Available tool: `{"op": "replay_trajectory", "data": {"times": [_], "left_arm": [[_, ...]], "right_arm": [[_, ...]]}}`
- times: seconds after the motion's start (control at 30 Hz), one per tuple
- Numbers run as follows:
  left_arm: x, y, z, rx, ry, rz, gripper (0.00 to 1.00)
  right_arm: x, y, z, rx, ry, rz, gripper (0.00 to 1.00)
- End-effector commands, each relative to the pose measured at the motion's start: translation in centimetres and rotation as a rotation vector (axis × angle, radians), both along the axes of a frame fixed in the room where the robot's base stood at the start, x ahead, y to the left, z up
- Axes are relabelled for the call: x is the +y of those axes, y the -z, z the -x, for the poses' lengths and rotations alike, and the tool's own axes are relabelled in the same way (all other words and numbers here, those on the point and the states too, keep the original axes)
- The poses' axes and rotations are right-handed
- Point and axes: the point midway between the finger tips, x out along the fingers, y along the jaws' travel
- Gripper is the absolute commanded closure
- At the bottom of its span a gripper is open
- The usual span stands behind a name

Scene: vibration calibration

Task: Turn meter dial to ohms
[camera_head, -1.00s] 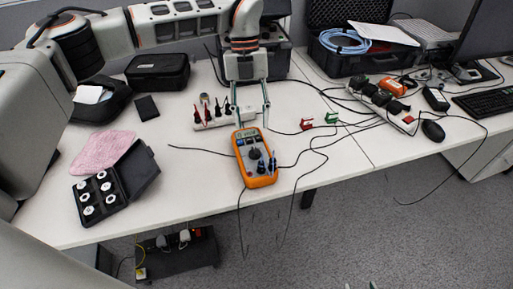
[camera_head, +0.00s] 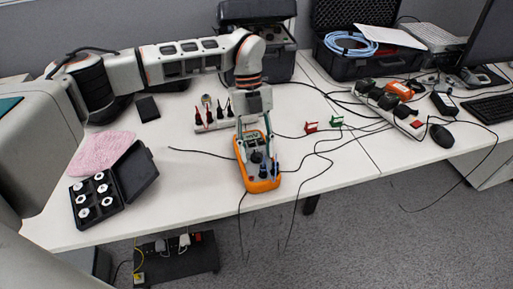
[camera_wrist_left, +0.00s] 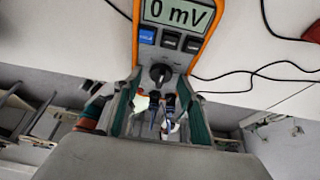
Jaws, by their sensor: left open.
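An orange multimeter (camera_head: 262,185) lies face up near the front edge of the table, with dark plugs in its lower end. In the left wrist view the multimeter (camera_wrist_left: 206,33) has a display reading 0 mV. Its dark round dial (camera_wrist_left: 160,74) is below the buttons. The dial also shows in the head view (camera_head: 256,157). My left gripper (camera_head: 255,150) is open, pointing down over the meter. In the left wrist view its fingers (camera_wrist_left: 162,110) stand on both sides, with the dial just ahead between them. I cannot tell whether they touch the meter. My right gripper is not in view.
An open black case of white discs (camera_head: 100,198) and a pink cloth (camera_head: 98,152) lie at left. A power strip with red and black plugs (camera_head: 211,116) stands behind the meter. Red (camera_head: 311,127) and green (camera_head: 336,121) clips and black cables lie to its right.

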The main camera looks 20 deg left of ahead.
Motion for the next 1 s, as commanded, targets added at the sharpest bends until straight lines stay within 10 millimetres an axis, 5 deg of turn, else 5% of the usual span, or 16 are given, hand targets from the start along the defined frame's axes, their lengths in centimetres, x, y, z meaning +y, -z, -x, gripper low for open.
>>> {"op": "replay_trajectory", "data": {"times": [0.17, 0.33, 1.0], "left_arm": [[0.01, -0.05, -0.02, -0.001, 0.0, -0.001, 0.59], [0.01, -0.05, -0.02, -0.001, 0.0, -0.001, 0.97], [-0.17, -0.26, -0.14, -0.003, 0.221, -0.002, 0.97]], "right_arm": [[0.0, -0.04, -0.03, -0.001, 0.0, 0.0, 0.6], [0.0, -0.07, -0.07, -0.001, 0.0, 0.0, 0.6], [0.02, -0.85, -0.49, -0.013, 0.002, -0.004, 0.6]]}}
